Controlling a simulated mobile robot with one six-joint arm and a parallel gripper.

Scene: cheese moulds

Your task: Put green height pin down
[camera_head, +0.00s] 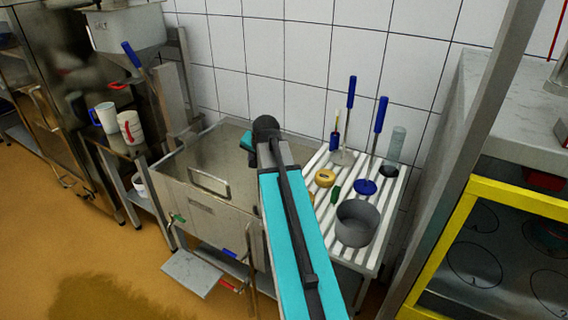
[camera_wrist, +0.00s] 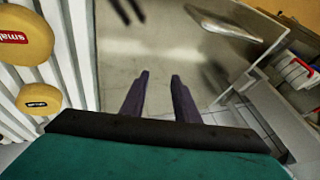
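A small green piece (camera_head: 335,193), which looks like the green height pin, rests on the white slatted rack (camera_head: 312,165) beside a yellow round piece (camera_head: 325,178). It does not show in the wrist view. My gripper (camera_wrist: 159,76) has its two dark fingers apart with nothing between them. The fingers point over the steel vat (camera_wrist: 150,60), just off the edge of the rack. In the head view my arm hides the fingers.
Yellow pieces marked "small" (camera_wrist: 38,98) lie on the rack at the left of the wrist view. A grey pot (camera_head: 357,224), blue-handled tools (camera_head: 378,125) and a clear cylinder (camera_head: 396,145) also stand on the rack. A yellow-framed cabinet (camera_head: 500,200) stands at the right.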

